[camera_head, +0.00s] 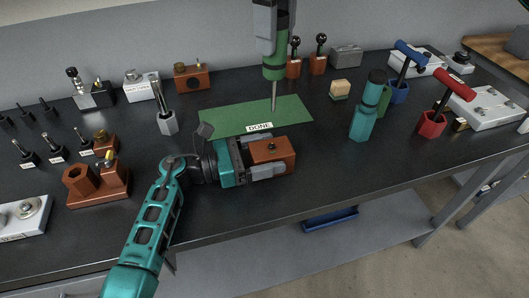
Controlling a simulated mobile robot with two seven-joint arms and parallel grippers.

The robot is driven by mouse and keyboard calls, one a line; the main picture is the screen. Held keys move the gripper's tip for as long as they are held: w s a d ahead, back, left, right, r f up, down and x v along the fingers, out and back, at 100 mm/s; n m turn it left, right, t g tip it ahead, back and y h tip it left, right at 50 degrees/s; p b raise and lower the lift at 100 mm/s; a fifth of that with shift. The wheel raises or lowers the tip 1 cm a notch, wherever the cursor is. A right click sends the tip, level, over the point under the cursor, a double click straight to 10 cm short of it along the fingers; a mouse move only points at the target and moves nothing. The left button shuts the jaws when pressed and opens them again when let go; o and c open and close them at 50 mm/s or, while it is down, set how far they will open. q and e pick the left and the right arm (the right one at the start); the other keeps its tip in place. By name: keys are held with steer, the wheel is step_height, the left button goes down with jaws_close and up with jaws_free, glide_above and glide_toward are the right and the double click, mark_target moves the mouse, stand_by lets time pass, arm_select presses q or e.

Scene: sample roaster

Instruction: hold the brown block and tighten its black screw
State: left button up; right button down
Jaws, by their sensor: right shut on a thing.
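The brown block (285,158) is right of the middle of the bench front, with a small black screw (272,147) on its top. My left gripper (266,158) reaches it from the left, with grey fingers along its far and near sides, shut on it. My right gripper (275,12) comes down from the top edge and is shut on a green-handled screwdriver (275,65). The screwdriver hangs upright with its thin shaft down, behind the block and apart from it. Its tip shows against the green mat (222,121) marked DONE; its exact height is unclear.
A teal cylinder tool (364,118) stands right of the block. Red-handled (434,121) and blue-handled (401,89) tools stand farther right. A grey holder (167,122) is behind my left arm. A brown stand (100,190) is at left. The front bench edge is clear near the block.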

arm_select(q)
steer(key=c, duration=1)
steer(key=o, duration=1.3)
steer(key=shift+r, duration=0.3)
steer(key=c, duration=1.3)
steer(key=shift+o, duration=0.2)
